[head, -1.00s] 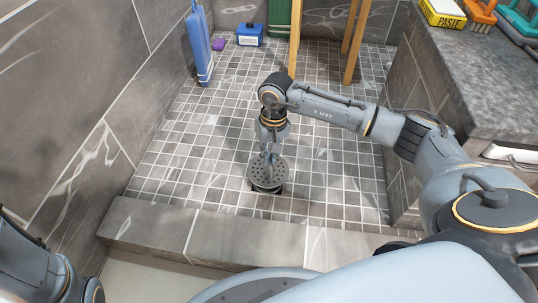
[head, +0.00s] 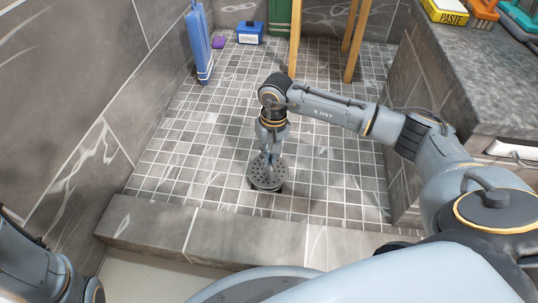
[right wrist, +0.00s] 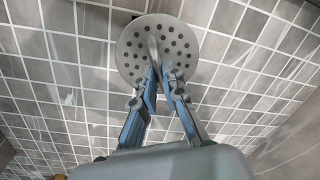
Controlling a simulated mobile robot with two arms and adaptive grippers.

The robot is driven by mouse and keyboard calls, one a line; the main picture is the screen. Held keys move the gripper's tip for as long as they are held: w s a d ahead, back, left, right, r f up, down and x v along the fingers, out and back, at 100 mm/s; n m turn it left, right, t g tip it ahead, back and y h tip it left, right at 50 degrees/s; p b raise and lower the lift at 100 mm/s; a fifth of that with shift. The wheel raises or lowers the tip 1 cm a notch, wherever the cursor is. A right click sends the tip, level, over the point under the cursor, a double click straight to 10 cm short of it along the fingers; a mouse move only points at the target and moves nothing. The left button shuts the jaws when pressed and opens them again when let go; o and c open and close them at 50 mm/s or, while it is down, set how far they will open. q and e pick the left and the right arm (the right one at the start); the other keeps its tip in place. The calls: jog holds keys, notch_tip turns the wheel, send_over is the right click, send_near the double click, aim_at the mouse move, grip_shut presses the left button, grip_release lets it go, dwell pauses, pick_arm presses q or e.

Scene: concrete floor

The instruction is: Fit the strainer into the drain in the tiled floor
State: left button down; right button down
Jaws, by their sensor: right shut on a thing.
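The strainer (head: 266,176) is a round grey disc with several holes, over the tiled floor inside the raised kerb. It also shows in the right wrist view (right wrist: 135,45), face toward the camera. My right gripper (head: 271,158) points down from above and is shut on the upright handle at the strainer's middle. In the right wrist view its fingers (right wrist: 158,68) meet at that handle. A dark patch behind the strainer's edge (right wrist: 121,19) looks like part of the drain; the rest is hidden. I cannot tell whether the strainer touches the floor. My left gripper is out of view.
A tiled kerb (head: 240,236) runs in front. A blue bottle (head: 199,45), a purple block (head: 219,43), a blue box (head: 250,33) and wooden legs (head: 355,45) stand at the back. A stone counter (head: 470,85) is at right. Tiles around the strainer are clear.

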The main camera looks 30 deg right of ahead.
jog(key=shift+f+b, duration=1.4)
jog(key=shift+f, duration=0.55)
jog(key=c, duration=1.4)
grip_release()
jog(key=shift+o, duration=0.2)
jog(key=shift+r, duration=0.15)
notch_tip(320, 180, up, 12)
jog(key=d, duration=0.1)
